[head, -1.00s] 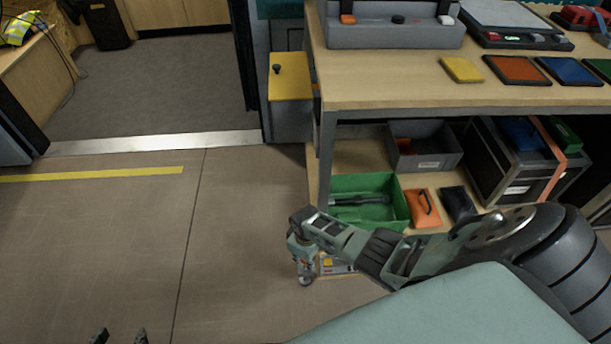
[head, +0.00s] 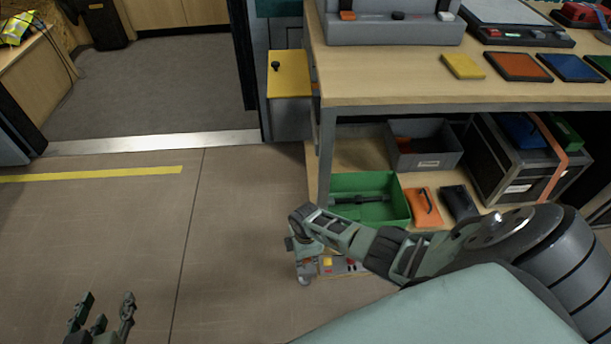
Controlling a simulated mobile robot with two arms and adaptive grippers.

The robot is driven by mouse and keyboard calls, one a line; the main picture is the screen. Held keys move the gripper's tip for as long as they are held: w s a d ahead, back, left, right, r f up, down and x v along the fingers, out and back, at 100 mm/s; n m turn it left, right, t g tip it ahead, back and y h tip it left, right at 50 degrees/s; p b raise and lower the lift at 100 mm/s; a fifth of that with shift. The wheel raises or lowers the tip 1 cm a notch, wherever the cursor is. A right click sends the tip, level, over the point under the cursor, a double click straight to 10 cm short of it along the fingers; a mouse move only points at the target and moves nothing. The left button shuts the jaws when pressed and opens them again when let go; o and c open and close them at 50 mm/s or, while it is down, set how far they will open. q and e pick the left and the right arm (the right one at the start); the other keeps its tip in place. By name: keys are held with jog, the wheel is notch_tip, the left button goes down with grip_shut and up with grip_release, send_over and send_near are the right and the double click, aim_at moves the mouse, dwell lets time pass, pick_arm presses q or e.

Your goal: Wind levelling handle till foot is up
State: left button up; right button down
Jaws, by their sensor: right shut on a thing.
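My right gripper (head: 301,246) hangs from its wrist, pointing down by the front leg of the workbench. It is shut on what appears to be the levelling handle, which the fingers and wrist hide almost wholly. Just below is a low grey unit (head: 340,266) with yellow and red parts, at the bench's foot. A small round grey part (head: 304,281) sits at its left end near the floor. I cannot tell whether this foot touches the floor. My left gripper (head: 104,303) is open and empty over the bare floor at the bottom left.
The workbench (head: 400,92) stands at the right. Its lower shelf holds a green crate (head: 372,215), an orange case (head: 424,207), a grey bin (head: 428,160) and a black case (head: 520,170). A yellow-topped cabinet (head: 289,83) stands left of it. The floor at left is clear.

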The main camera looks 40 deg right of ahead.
aim_at(306, 259)
jog(key=shift+w+d+n, duration=0.1)
jog(key=shift+w+n, duration=0.05)
jog(key=shift+n, duration=0.35)
jog(key=c, duration=1.8)
grip_release()
jog(key=shift+c, duration=0.2)
notch_tip(306, 259, up, 12)
